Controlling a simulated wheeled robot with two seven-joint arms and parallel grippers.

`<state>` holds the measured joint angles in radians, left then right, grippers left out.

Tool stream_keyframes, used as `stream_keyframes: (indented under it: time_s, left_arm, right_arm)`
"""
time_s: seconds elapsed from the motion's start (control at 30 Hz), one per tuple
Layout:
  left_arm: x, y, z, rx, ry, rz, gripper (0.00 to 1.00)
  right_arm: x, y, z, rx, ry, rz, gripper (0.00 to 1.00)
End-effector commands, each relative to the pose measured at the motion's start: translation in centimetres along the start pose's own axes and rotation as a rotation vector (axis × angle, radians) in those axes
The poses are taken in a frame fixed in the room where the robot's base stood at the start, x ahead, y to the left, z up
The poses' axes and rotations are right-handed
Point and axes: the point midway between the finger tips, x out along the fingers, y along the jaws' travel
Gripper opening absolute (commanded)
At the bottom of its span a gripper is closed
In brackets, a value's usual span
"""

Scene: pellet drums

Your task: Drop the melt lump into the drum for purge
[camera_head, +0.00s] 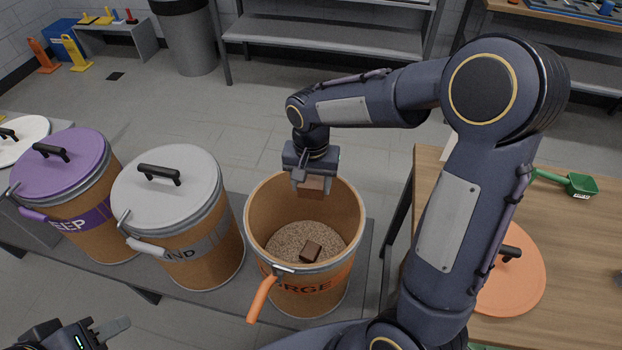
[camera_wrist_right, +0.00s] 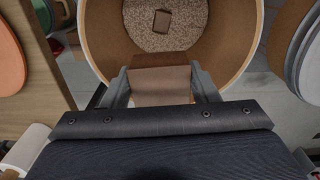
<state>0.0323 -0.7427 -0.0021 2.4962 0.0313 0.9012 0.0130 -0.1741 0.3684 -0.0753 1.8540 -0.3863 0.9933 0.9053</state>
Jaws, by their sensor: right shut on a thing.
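The open drum marked PURGE (camera_head: 330,285) has brown pellets (camera_head: 290,240) inside, and a dark brown lump (camera_head: 311,251) lies on them. That lump also shows in the right wrist view (camera_wrist_right: 162,20). My right gripper (camera_head: 311,183) is over the drum's far rim area, shut on a brown block-like melt lump (camera_wrist_right: 160,82). The held lump hangs above the pellets, apart from them. My left gripper (camera_head: 108,330) is at the lower left edge, partly cut off, away from the drums; its jaw state is unclear.
A grey-lidded drum (camera_head: 180,220) and a purple-lidded drum (camera_head: 75,195) stand left of the open one on a grey bench. An orange lid (camera_head: 515,275) and a green scoop (camera_head: 575,184) lie on the wooden table at right. My right arm crosses over that table.

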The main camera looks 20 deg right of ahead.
Motion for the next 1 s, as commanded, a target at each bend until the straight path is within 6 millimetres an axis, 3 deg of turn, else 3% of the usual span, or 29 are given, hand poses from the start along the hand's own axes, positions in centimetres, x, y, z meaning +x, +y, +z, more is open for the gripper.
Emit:
stream_keyframes:
  time_s: [0.1,0.3,0.63,0.67,0.7,0.83,1.0]
  left_arm:
    - [1.4,-0.7,0.7,0.000,0.000,0.000,0.36]
    - [2.6,-1.2,1.3,0.000,-0.001,0.000,0.36]
    - [2.7,-1.2,1.4,0.000,0.000,0.000,0.36]
    - [2.7,-1.2,1.4,0.000,0.000,0.000,0.36]
    - [2.7,-1.2,1.4,0.000,0.000,0.000,0.36]
    - [2.7,-1.2,1.4,0.000,0.000,0.000,0.36]
    - [2.7,-1.2,1.4,0.000,0.000,0.000,0.36]
  right_arm:
    - [2.1,0.0,0.0,-0.001,-0.001,0.001,0.31]
    - [4.0,0.0,0.0,-0.001,0.000,0.000,0.31]
    - [4.1,0.0,0.0,-0.001,0.000,0.000,0.31]
    - [4.1,0.0,0.0,-0.001,0.000,0.000,0.58]
    - [4.1,0.0,0.0,-0.001,0.000,0.000,0.63]
    - [4.1,0.0,0.0,-0.002,0.000,0.000,0.79]
    - [4.1,0.0,0.0,-0.002,0.000,0.000,0.79]
